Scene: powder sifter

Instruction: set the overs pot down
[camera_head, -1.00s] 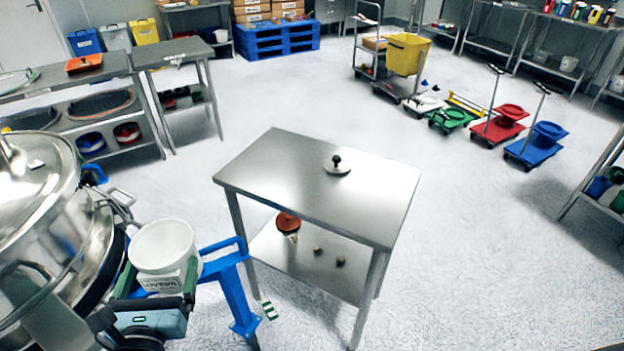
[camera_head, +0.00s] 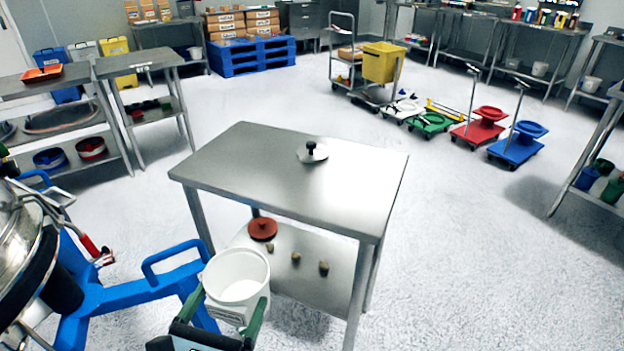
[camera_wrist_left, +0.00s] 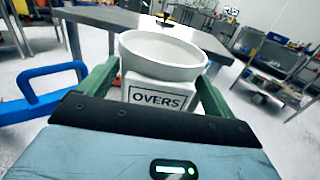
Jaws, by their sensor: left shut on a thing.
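The overs pot (camera_head: 237,284) is a white round tub, and its OVERS label faces the camera in the left wrist view (camera_wrist_left: 160,62). My left gripper (camera_head: 228,318) is shut on it, with green fingers on both sides of the tub. In the left wrist view the gripper (camera_wrist_left: 155,92) holds the pot upright, its mouth open upward. The pot is in front of the near left side of the steel table (camera_head: 270,175), apart from the tabletop. My right gripper is not in view.
A metal lid with a black knob (camera_head: 312,152) lies on the tabletop; the rest of the top is clear. A red-brown disc (camera_head: 262,229) and small pieces lie on the lower shelf. A blue frame (camera_head: 135,292) and the steel sifter (camera_head: 20,240) stand at left.

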